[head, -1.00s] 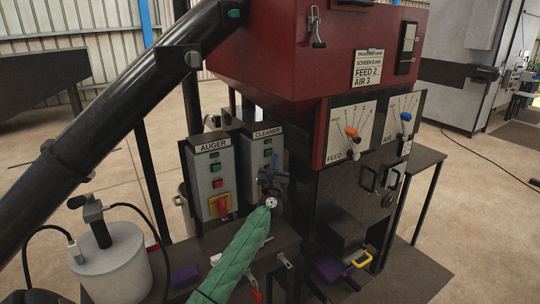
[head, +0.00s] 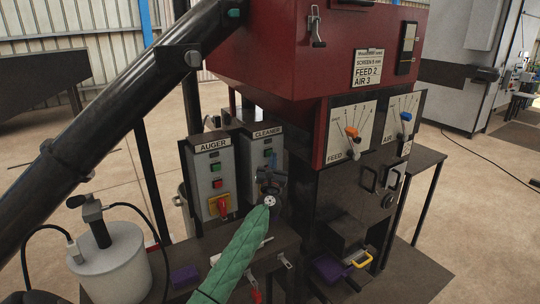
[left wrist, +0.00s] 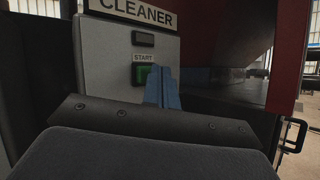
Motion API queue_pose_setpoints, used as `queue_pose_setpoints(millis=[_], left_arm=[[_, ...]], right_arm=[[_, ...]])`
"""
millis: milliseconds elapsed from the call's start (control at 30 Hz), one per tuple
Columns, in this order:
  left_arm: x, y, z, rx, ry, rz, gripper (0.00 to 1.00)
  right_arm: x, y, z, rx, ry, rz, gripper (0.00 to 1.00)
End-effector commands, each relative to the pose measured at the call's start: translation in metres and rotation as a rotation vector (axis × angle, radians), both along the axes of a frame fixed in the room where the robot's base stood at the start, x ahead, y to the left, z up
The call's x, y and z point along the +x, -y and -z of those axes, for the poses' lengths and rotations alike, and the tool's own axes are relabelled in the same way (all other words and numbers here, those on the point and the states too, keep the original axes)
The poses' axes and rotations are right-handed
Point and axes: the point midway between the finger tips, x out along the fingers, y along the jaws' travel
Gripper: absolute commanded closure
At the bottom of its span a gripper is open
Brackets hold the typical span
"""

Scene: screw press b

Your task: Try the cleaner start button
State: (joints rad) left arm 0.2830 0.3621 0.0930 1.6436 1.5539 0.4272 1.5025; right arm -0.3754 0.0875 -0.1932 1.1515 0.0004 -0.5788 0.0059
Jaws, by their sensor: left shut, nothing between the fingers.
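The cleaner control box (head: 246,170) is a grey panel labelled CLEANER, beside the auger box. Its green start button (left wrist: 139,75) shows in the left wrist view under a START label, with its right part behind my fingers. My left gripper (head: 271,158) is in front of the cleaner box, its blue fingers pressed together and empty. In the left wrist view the shut fingertips (left wrist: 162,72) overlap the button's right edge; I cannot tell whether they touch it. The gripper and wrist hide the lower part of the cleaner box. My right gripper is not in view.
The auger box (head: 207,178) with green and red buttons and a red-yellow switch stands just left. The red machine housing (head: 320,50) overhangs on the right, above the feed and air dials. A thick black tube slopes across the left.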

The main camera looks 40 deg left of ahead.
Motion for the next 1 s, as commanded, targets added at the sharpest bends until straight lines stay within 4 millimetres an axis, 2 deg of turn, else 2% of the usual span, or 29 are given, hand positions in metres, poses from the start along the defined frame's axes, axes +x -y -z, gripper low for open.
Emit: queue_pose_setpoints(millis=[1000], left_arm=[[0.0034, -0.0081, -0.0001, 0.000, 0.000, 0.000, 1.00]], right_arm=[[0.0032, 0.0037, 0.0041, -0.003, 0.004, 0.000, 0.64]])
